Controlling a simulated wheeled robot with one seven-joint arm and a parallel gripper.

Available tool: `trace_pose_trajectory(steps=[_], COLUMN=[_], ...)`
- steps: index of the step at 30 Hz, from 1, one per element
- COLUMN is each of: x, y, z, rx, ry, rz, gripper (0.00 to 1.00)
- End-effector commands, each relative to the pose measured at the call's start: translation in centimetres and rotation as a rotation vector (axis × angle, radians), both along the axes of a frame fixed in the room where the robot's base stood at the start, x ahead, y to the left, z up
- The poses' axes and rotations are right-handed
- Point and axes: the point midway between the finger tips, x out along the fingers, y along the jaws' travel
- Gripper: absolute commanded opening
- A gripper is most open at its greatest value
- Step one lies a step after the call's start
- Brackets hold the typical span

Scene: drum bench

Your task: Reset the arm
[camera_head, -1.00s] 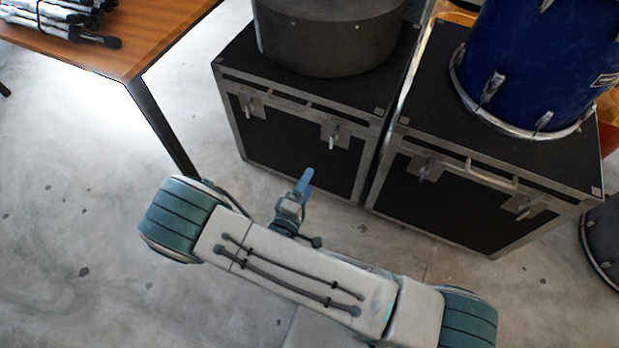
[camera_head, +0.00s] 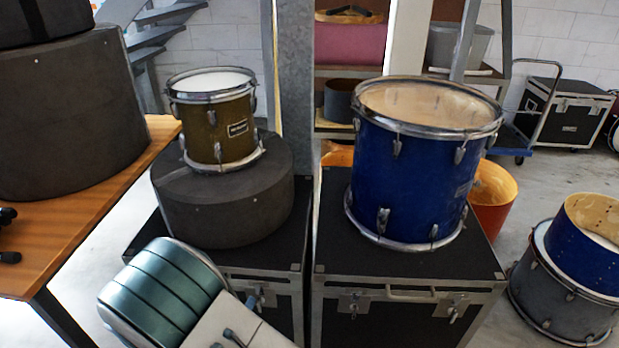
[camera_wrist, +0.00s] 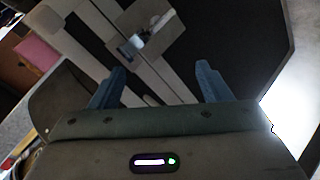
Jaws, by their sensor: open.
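My gripper (camera_wrist: 160,85) shows in the wrist view with its two blue fingers apart and nothing between them. Beyond the fingers are a dark panel (camera_wrist: 232,45) with pale metal edging and a latch (camera_wrist: 148,35), which look like part of a flight case. In the head view my arm shows only as a teal joint and a pale link at the bottom left.
Two black flight cases (camera_head: 405,270) stand ahead. A blue drum (camera_head: 415,165) sits on the right one; a gold drum (camera_head: 212,120) on a round dark case (camera_head: 225,205) sits on the left one. A wooden table (camera_head: 95,225) is at left. More drums (camera_head: 565,285) stand at right.

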Motion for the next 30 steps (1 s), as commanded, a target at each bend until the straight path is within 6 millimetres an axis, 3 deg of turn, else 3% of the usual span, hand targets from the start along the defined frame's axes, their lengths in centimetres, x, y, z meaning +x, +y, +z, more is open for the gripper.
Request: trace_pose_trajectory(steps=[1, 6, 11, 16, 23, 30], x=[1.1, 3.2, 4.2, 4.3, 2.2, -2.5], y=[-0.2, -1.3, -3.4, -6.9, -13.5, -21.8], z=[2.8, 8.8, 15.2, 22.1, 31.0, 38.6], rx=[0.077, 0.295, 0.464, 0.595, 0.691, 0.701], ry=[0.048, 0.209, 0.337, 0.452, 0.572, 0.650], rz=[-0.026, -0.079, -0.124, -0.172, -0.263, -0.429], gripper=[0.71, 0.71, 0.71, 0.71, 0.71, 0.71])
